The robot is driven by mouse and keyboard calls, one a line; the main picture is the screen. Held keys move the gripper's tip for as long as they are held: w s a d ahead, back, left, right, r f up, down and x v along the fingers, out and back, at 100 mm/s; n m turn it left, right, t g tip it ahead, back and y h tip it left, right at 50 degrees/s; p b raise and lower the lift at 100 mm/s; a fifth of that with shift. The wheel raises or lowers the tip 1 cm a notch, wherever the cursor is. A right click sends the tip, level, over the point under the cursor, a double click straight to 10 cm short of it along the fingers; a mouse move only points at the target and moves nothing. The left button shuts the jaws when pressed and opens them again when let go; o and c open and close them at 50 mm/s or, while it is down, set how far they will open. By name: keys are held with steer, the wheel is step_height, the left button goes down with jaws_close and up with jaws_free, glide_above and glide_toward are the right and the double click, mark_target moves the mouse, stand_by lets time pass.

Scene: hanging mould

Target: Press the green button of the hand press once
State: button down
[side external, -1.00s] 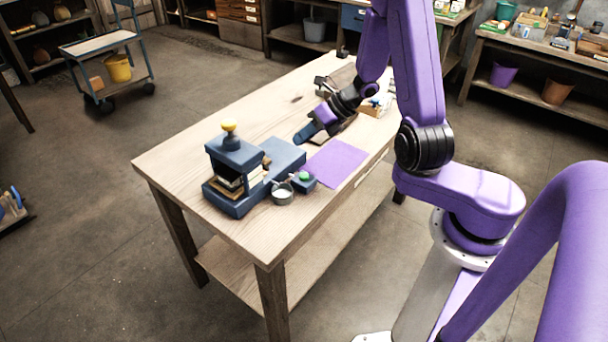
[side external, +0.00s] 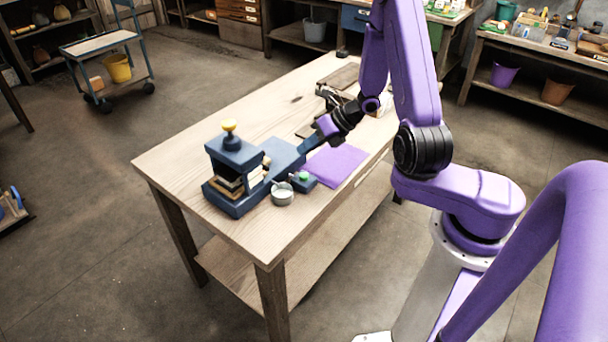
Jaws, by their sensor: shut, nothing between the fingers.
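The hand press (side external: 238,176) is a dark blue block with a yellow knob (side external: 229,125) on top, standing at the near left end of the wooden table. The green button (side external: 303,176) sits on a small blue box (side external: 308,183) at the press's right, beside a grey cup. My gripper (side external: 304,149) is shut and empty. It points down and left, above the table between the press's long blue base and the purple mat. In the picture its tip is just above the green button and apart from it. Its exact height is hard to tell.
A purple mat (side external: 338,166) lies right of the button. A small grey cup (side external: 282,194) stands close to the button's left. Boards and dark items (side external: 342,77) lie at the table's far end. The table's left surface (side external: 190,140) is clear.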

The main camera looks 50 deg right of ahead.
mark_target(307, 175)
steer(key=shift+f, duration=2.7)
steer(key=shift+f, duration=0.1)
steer(key=shift+f, duration=0.35)
steer(key=shift+f, duration=0.5)
stand_by(0.7)
stand_by(0.3)
steer(key=shift+r, duration=0.95)
steer(key=shift+r, duration=2.5)
